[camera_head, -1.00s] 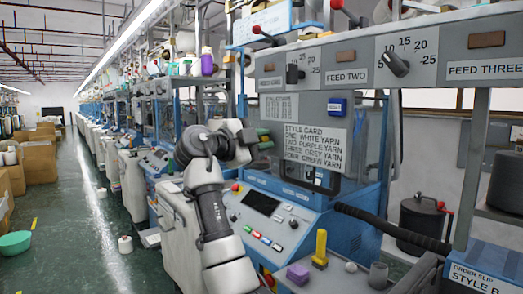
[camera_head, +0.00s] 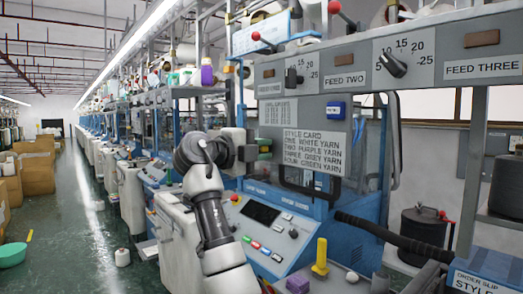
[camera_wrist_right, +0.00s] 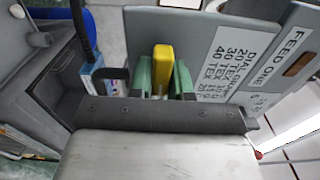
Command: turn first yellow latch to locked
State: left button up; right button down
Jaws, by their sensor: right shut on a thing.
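My right gripper (camera_head: 263,148) reaches the left edge of the grey machine panel with the style card (camera_head: 313,150). In the right wrist view its green fingers (camera_wrist_right: 162,76) are shut on a yellow latch (camera_wrist_right: 163,66), one finger on each side. The latch's handle stands up between them. Its base and any lock marking are hidden behind the gripper body. In the head view the fingers hide most of the latch. My left gripper is not in view.
A blue console (camera_head: 262,222) with buttons stands below the panel. A yellow upright piece (camera_head: 320,258) and a purple block (camera_head: 298,285) sit on its ledge. The aisle floor (camera_head: 75,230) at left is mostly clear.

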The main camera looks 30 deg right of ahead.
jog(key=c, duration=1.1)
grip_release()
jog(key=a, duration=0.3)
jog(key=a+b, duration=0.1)
jog(key=a, duration=0.6)
jog(key=shift+s+a+b, duration=0.35)
jog(key=shift+s+a, duration=0.05)
jog(key=shift+f, duration=0.1)
